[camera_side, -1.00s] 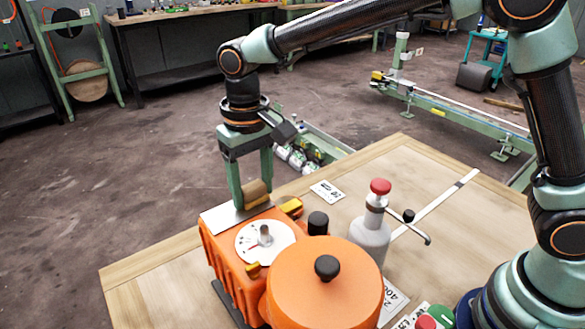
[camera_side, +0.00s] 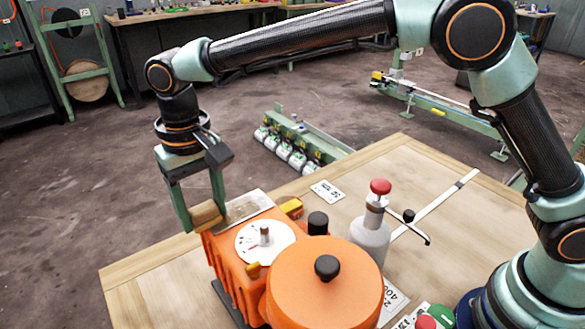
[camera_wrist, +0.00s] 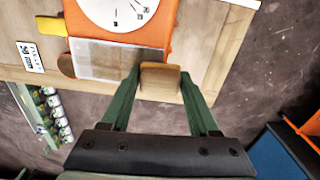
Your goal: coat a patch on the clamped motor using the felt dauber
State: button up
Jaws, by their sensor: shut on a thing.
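The orange motor (camera_side: 245,277) sits on the wooden bench with a white dial (camera_side: 262,241) on top. A flat grey plate-like patch (camera_side: 250,204) lies along its far edge, with a brownish, mottled surface; in the wrist view the patch (camera_wrist: 110,60) looks pale and streaky. My gripper (camera_side: 205,217) is shut on the tan felt dauber (camera_side: 207,214), which also shows between the fingers in the wrist view (camera_wrist: 160,78). The dauber is at the patch's left end in the side view. I cannot tell whether it touches the surface.
A large orange drum (camera_side: 325,290) with a black knob stands in front. A grey bottle (camera_side: 370,240) with a red top and side lever stands to the right. A yellow clamp piece (camera_side: 291,208) sits by the patch.

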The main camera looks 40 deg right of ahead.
aim_at(269, 198)
jog(key=shift+d, duration=5.75)
jog(key=shift+s+d, duration=0.2)
jog(key=shift+s+a, duration=0.1)
jog(key=shift+a, duration=5.95)
jog(key=shift+d, duration=5.45)
jog(key=shift+d+r, duration=0.1)
jog(key=shift+d, duration=0.5)
notch_tip(269, 198, up, 8)
jog(key=shift+a, duration=0.1)
